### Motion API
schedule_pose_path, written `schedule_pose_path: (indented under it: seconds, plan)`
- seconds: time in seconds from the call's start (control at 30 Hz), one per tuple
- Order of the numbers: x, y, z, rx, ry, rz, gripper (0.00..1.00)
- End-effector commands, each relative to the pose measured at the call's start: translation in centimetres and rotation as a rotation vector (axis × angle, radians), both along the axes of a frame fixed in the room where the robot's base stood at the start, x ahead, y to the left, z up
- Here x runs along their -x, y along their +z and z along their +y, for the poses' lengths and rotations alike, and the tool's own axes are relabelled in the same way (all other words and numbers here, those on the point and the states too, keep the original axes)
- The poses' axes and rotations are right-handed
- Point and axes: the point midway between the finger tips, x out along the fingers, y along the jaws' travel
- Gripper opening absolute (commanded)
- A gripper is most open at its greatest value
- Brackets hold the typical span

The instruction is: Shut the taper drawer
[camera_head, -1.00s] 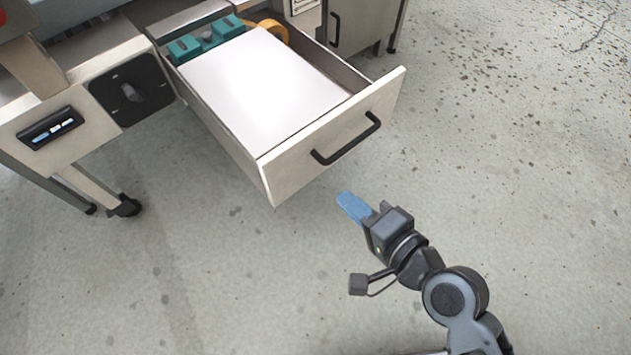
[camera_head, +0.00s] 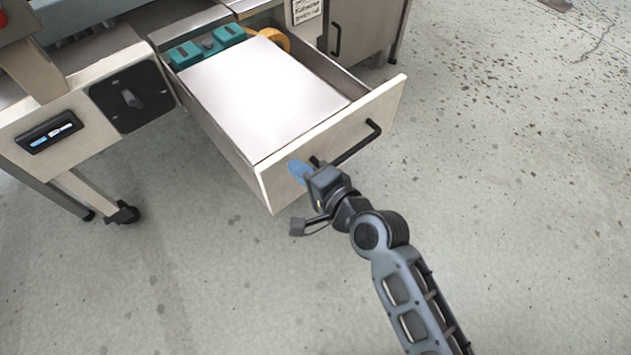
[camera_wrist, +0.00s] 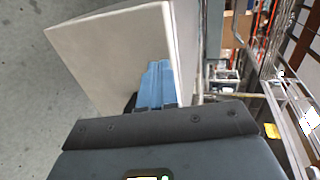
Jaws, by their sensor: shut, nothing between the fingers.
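The drawer (camera_head: 375,105) is pulled far out of the bench, with its pale front panel toward me and a black bar handle (camera_head: 357,148) on it. Its front panel also fills the upper left of the wrist view (camera_wrist: 105,50). My gripper (camera_head: 299,171) is shut, its blue fingers empty, at the left part of the drawer front, left of the handle. The fingertips are at or very near the panel; I cannot tell whether they touch. In the wrist view the blue fingers (camera_wrist: 157,85) point toward the panel.
A white sheet or box top (camera_head: 262,92), teal blocks (camera_head: 205,46) and an orange tape roll (camera_head: 275,34) lie in the drawer. A black dial panel (camera_head: 131,98) is on the bench to the left. The floor in front is clear.

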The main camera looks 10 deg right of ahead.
Motion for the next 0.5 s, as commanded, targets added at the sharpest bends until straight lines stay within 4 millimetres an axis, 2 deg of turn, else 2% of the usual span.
schedule_pose_path:
  seconds: [0.17,0.5]
  plan:
    - [-0.97,0.02,0.69,0.000,0.000,-0.001,0.00]
    - [-1.06,-0.03,0.77,0.001,0.000,0.001,0.00]
